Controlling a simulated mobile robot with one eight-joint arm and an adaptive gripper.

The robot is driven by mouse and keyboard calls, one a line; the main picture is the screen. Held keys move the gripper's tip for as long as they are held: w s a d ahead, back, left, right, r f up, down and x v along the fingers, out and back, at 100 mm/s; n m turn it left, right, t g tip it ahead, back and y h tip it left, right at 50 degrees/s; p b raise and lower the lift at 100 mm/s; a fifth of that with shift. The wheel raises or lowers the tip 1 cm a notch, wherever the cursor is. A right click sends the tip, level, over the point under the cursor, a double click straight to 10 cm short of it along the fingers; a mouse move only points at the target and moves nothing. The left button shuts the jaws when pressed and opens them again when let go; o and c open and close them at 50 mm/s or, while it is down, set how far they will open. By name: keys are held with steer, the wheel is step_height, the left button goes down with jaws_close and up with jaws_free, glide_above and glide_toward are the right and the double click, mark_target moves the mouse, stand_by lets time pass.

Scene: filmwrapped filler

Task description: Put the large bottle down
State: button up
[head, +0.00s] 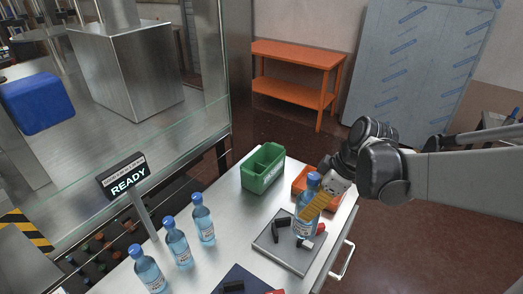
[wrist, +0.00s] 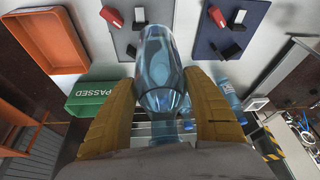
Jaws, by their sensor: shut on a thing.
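In the wrist view the bottle (wrist: 158,62) lies between the two fingers (wrist: 160,100). The plate carries black blocks and a red piece around the bottle's lower part. I cannot tell whether the bottle's base touches the plate.
Three similar bottles (head: 177,243) stand along the table's left side. A green bin (head: 250,181) and an orange tray (head: 299,187) are behind the plate. A dark blue plate (head: 232,274) with a black block lies in front. A READY sign (head: 126,182) stands at left.

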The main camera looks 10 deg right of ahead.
steer(key=w+a+f+b, duration=0.2)
steer(key=w+f+b, duration=0.1)
steer(key=w+f, duration=0.4)
steer(key=shift+x, duration=0.9)
steer(key=shift+f, duration=0.15)
steer(key=o, duration=1.4)
